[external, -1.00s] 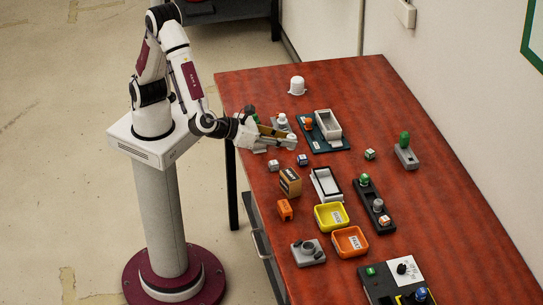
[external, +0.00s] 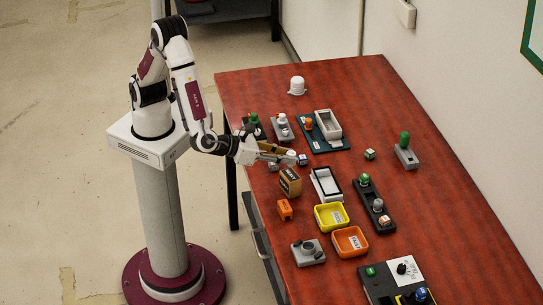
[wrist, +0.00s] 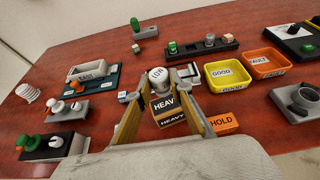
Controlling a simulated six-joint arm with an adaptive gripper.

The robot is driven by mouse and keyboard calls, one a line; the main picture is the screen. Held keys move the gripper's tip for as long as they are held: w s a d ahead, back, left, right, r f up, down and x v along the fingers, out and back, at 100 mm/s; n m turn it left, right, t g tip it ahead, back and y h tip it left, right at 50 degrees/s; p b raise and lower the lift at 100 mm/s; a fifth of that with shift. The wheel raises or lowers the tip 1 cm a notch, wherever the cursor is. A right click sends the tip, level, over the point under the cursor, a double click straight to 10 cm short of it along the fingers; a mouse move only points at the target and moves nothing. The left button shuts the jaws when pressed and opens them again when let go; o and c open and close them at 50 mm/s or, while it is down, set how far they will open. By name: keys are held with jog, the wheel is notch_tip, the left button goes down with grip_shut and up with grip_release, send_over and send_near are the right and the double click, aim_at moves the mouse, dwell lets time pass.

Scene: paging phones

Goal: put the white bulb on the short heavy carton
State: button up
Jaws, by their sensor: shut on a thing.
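My gripper (external: 280,154) is shut on the white bulb (external: 291,156), which sits at its fingertips. In the wrist view the bulb (wrist: 158,84) is between the two tan fingers of my gripper (wrist: 160,90). The short heavy carton (external: 290,183) is a brown box with a dark label, standing on the table just below the bulb in the external picture. In the wrist view the carton (wrist: 170,118) shows HEAVY lettering, behind and below the bulb, partly covered by the fingers. A gap shows between bulb and carton in the external view.
A white tray (external: 313,176) stands right of the carton, and an orange HOLD block (external: 285,210) in front of it. Small cubes (external: 303,159) lie near the gripper. Yellow (external: 318,222) and orange (external: 337,249) trays are nearer the camera. The table's right side has free room.

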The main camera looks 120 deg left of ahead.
aim_at(285, 176)
jog(key=shift+f, duration=1.9)
jog(key=shift+f, duration=0.15)
jog(key=o, duration=0.9)
jog(key=shift+o, duration=0.2)
jog(key=shift+r, duration=0.2)
jog(key=shift+s+d, duration=0.1)
jog(key=shift+d, duration=0.05)
jog(key=v, duration=1.1)
jog(key=shift+s+d+r, duration=0.2)
jog(key=shift+s+r, duration=0.05)
jog(key=shift+w, duration=0.1)
